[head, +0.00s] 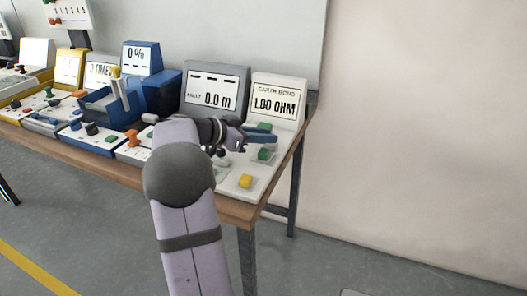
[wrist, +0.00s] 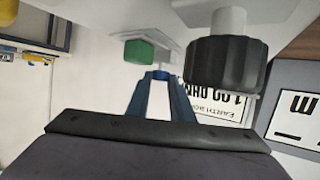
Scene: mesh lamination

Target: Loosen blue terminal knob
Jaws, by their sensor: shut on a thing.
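My gripper (head: 262,134) is over the grey-white panel of the earth bond station (head: 231,183) at the right end of the bench. In the wrist view its slim dark-blue fingers (wrist: 160,80) come together at their tips, close to the panel. They are shut on a small blue piece between the tips, which I take to be the blue terminal knob. The fingers hide most of it, and its turn cannot be told. The station's display (head: 278,104) reads 1.00 OHM.
A green block (wrist: 140,52) is just left of the fingertips and a large black ribbed knob (wrist: 225,64) just right in the wrist view. A yellow block (head: 246,181) sits near the bench's front edge. A grey display unit (head: 216,88) stands to the left.

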